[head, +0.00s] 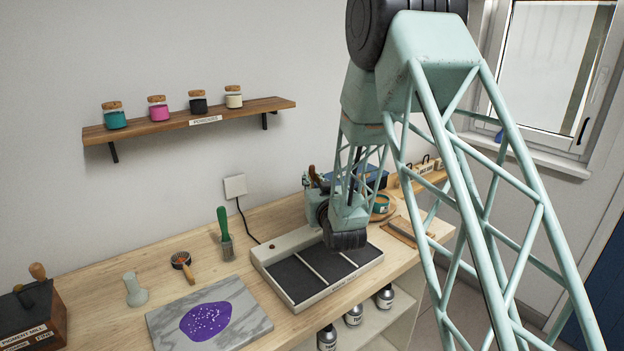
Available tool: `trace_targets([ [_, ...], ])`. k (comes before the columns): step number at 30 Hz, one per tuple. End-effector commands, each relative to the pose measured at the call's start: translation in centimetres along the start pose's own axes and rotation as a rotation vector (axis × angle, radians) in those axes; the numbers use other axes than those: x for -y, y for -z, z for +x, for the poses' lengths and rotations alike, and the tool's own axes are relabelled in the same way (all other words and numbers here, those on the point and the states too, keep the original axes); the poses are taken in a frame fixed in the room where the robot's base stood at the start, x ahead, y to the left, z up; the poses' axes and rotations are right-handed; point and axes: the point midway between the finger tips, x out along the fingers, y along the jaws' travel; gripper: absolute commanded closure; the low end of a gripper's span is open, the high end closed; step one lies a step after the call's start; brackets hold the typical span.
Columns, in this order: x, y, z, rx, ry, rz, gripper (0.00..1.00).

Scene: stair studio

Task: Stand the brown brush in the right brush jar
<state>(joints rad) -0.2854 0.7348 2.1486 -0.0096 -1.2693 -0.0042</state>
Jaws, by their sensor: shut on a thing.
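The tips of several brown and dark handles (313,176) stick up just left of my wrist at the back of the bench. They look like upright brush handles, but I cannot tell which is the brown brush or what holds them. The brush jars cannot be made out; my arm covers that part of the bench. My arm reaches down over the back right of the bench, its wrist above the dark-panelled tray. My gripper itself is hidden behind my wrist, so neither its fingers nor anything in them shows.
A pale tray with dark panels (265,262) lies below my wrist. A marble slab with purple paint (253,327), a green-handled tool (223,222), a strainer (188,271) and a muller (135,290) lie left. A shelf with jars (180,122) hangs above.

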Motion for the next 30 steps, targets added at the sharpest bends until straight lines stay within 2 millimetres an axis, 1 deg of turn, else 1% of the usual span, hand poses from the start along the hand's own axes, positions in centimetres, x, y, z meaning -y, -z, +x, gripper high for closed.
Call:
trace_targets([
  [4,0.0,0.0,0.0,0.0,0.0,0.0,1.0],
  [5,0.0,0.0,0.0,0.0,0.0,0.0,0.87],
  [9,0.0,0.0,0.0,0.0,0.0,0.0,0.75],
  [10,0.0,0.0,0.0,0.0,0.0,0.0,0.73],
  [22,0.0,0.0,-0.2,0.001,0.0,0.0,0.73],
  [26,0.0,0.0,-0.8,0.001,0.0,0.0,0.73],
  [30,0.0,-0.1,-1.9,0.001,0.0,0.0,0.73],
])
